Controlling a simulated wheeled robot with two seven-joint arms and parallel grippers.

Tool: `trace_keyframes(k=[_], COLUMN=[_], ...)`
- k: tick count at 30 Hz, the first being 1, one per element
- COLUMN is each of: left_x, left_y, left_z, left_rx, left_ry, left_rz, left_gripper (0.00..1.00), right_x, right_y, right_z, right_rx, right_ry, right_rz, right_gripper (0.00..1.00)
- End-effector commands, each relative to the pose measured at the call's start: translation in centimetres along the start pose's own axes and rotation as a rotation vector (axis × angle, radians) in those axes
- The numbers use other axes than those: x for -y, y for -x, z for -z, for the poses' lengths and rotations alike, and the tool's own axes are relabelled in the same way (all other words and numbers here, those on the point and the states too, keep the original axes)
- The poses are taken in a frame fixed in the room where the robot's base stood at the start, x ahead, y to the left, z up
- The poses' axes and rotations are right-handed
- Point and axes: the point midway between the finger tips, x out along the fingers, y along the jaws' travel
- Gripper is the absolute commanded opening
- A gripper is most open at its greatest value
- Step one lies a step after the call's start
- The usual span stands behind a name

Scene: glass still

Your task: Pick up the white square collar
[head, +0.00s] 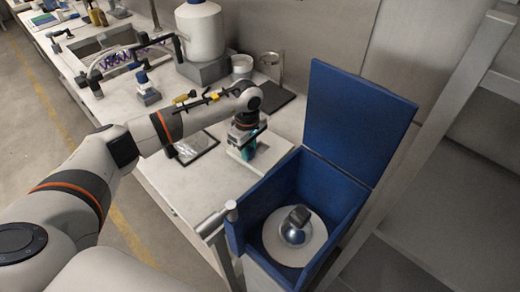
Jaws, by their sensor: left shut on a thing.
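My left gripper (246,137) is over the front right part of the white bench, pointing down. It is shut on a small pale green thing (246,151) that shows just below it, at or near the bench top. The fingers hide much of this thing, and its shape is hard to tell. I cannot make out the white square collar with certainty. A small blue-topped thing with a pale square base (148,95) stands further back on the bench, apart from the gripper. My right gripper is not in view.
A flat framed tray (194,147) lies left of the gripper. A dark mat (272,97) and a white cup (242,67) are behind it. An open blue box (262,213) stands to the right, holding a white disc and a shiny round thing. Its lid (356,120) is raised.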

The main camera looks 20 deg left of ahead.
Motion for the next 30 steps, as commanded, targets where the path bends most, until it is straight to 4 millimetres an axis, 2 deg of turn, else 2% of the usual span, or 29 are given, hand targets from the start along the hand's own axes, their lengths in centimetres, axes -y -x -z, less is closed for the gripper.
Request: trace_keyframes(k=[30], left_x=[0.0], left_y=[2.6], left_z=[0.0], left_rx=[0.000], left_ry=[0.000], left_rz=[0.000], left_gripper=[0.00], right_x=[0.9], right_y=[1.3], right_z=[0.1], right_rx=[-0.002], right_ry=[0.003], right_rz=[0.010], right_gripper=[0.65])
